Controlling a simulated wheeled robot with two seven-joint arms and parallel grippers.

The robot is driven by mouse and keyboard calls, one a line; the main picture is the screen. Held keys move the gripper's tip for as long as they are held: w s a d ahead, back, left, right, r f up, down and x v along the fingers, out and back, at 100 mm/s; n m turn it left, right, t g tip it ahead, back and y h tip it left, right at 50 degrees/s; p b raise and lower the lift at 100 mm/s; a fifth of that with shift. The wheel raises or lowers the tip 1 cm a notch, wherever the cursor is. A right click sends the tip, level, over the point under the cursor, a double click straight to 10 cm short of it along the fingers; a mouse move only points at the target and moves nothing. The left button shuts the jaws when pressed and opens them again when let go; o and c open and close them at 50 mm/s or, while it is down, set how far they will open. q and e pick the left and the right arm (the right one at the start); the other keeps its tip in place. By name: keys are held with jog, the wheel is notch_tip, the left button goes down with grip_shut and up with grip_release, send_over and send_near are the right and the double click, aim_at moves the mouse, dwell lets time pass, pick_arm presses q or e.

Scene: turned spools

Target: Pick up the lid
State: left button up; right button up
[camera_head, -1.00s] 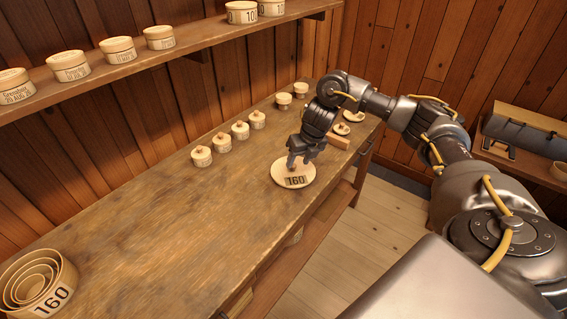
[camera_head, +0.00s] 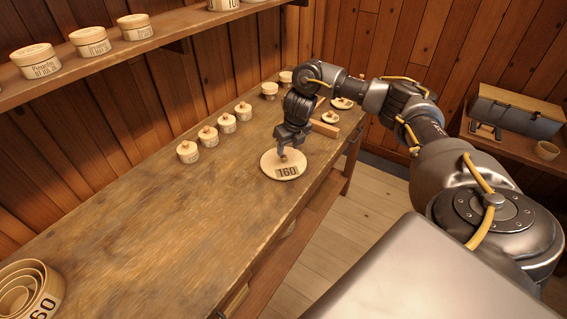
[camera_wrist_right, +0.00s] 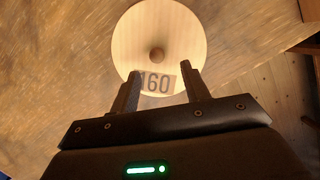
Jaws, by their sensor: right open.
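The lid (camera_head: 270,170) is a round pale wooden disc with a small knob and a "160" label. It lies flat on the workbench. In the right wrist view the lid (camera_wrist_right: 180,25) is at the top, with its knob (camera_wrist_right: 156,55) just beyond the fingertips and between their lines. My right gripper (camera_head: 284,153) is over the lid, pointing down at the knob. In the wrist view my right gripper (camera_wrist_right: 163,75) is open, with nothing between its fingers. I cannot tell the exact height of the fingertips over the lid. My left gripper is not in view.
Nested round boxes (camera_head: 30,290) stand at the bench's near left. Several small lidded boxes (camera_head: 208,136) line the wall side. Small lids (camera_head: 331,118) and a wooden block (camera_head: 325,129) lie beyond my gripper. A shelf (camera_head: 165,45) with boxes hangs above. The middle bench (camera_head: 170,220) is clear.

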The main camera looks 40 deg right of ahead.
aim_at(284, 156)
jog(key=shift+w+a+f+p, duration=0.1)
jog(key=shift+w+f+p, duration=0.1)
jog(key=shift+f+p, duration=0.2)
jog(key=x, duration=0.2)
jog(key=p+x, duration=0.1)
jog(key=x, duration=0.1)
jog(key=shift+w, duration=0.3)
jog(key=shift+c, duration=0.5)
grip_shut()
